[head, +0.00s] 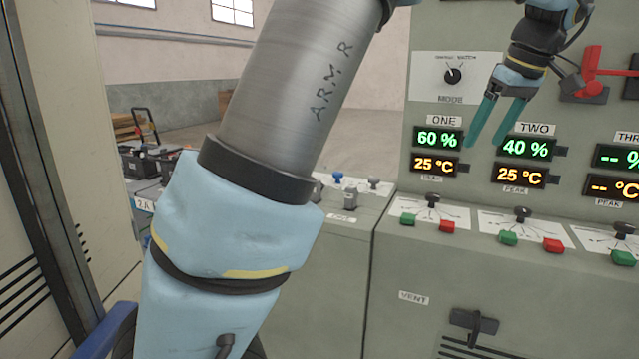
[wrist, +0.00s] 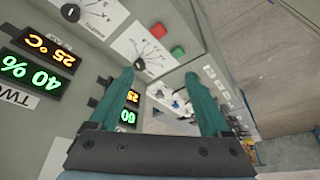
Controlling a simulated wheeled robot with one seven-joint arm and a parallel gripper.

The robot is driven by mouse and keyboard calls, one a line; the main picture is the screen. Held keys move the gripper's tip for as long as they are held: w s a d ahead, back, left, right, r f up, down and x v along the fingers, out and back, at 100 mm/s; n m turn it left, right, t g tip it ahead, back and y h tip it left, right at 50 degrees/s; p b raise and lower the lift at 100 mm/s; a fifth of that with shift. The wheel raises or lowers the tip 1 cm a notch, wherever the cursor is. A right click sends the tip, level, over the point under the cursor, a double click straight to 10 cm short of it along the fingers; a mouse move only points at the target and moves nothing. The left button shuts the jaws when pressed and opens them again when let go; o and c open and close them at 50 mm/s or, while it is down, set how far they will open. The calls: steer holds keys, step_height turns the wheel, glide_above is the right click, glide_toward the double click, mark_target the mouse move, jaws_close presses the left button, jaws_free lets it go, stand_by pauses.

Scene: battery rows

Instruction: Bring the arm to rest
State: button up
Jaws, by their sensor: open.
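My gripper (head: 487,121) has two teal fingers and hangs in front of the grey control panel (head: 425,197) in the head view. The fingers are apart with nothing between them. They point down, near the displays labelled ONE and TWO. In the wrist view my gripper (wrist: 175,85) also shows open and empty, with the panel beyond it. The large steel and light-blue link of my arm, marked "ARM R", fills the left middle of the head view and hides part of the room and the panel's left side.
The display under ONE (head: 438,139) reads 60 % and the one under TWO (head: 526,148) reads 40 %. Knobs with green and red buttons line the ledge. A red lever (head: 592,70) sits at upper right. Batteries (head: 150,162) stand at the back left, beside open floor.

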steer(key=w+a+f+m+g+b, duration=0.1)
steer(key=w+a+f+b, duration=0.1)
steer(key=a+f, duration=0.75)
steer(key=w+a+f+m+g+b, duration=0.1)
steer(key=w+a+f+m+b, duration=0.15)
steer(key=a+f, duration=0.65)
steer(key=s+a+f+m+h+b, duration=0.1)
steer(key=s+a+f+b, duration=0.1)
steer(key=s+a+f, duration=0.3)
steer(key=s+a+f+b, duration=0.15)
steer(key=a+f, duration=0.25)
steer(key=a, duration=0.4)
steer(key=s+a+f+m+h+b, duration=0.1)
steer(key=s+a+f+b, duration=0.1)
steer(key=s+a+f, duration=0.35)
step_height(320, 180, up, 16)
steer(key=a+p, duration=0.1)
steer(key=p, duration=1.5)
steer(key=shift+w+r+g+p, duration=0.2)
steer(key=shift+r+g+p, duration=0.05)
steer(key=shift+g+p, duration=0.1)
